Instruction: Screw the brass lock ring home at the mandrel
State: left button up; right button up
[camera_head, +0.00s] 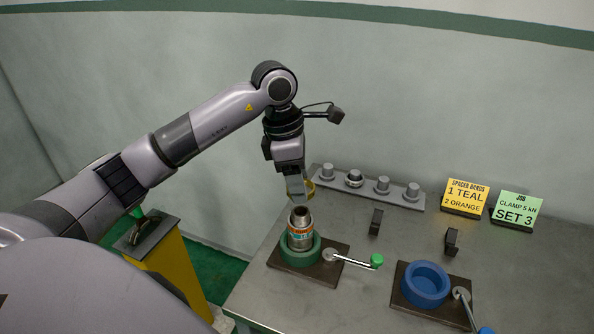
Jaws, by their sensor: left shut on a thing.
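My left gripper (298,192) points down and is shut on the brass lock ring (310,187), of which only part shows beside the fingers. The ring is just above the open top of the metal mandrel (301,217); I cannot tell whether they touch. The mandrel stands upright in the green vise (290,252) on a dark base plate, with orange and teal bands around its lower part. My right gripper is not in view.
The green vise's crank (355,261) sticks out to the right. A blue vise (426,284) with its own crank stands at the front right. A grey rail with several pegs (370,185) lies behind. A yellow sign (465,197) and a green sign (515,209) stand at the back right.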

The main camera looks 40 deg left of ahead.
aim_at(300, 211)
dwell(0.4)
pick_arm(q)
jog(key=shift+s+a+b+x, duration=0.1)
jog(key=shift+a+b+x, duration=0.05)
jog(key=shift+b+x, duration=0.75)
jog(key=shift+s+a+b+x, duration=0.15)
jog(key=shift+b+x, duration=0.5)
jog(key=shift+x, duration=0.3)
jog(key=shift+s+a+b+x, duration=0.1)
jog(key=shift+a+b+x, duration=0.05)
jog(key=shift+b+x, duration=0.65)
jog(key=shift+s+a+b+x, duration=0.15)
jog(key=shift+b+x, duration=0.4)
jog(key=shift+x, duration=0.3)
jog(key=o, duration=1.1)
jog(key=shift+w+f, duration=0.1)
jog(key=v, duration=0.7)
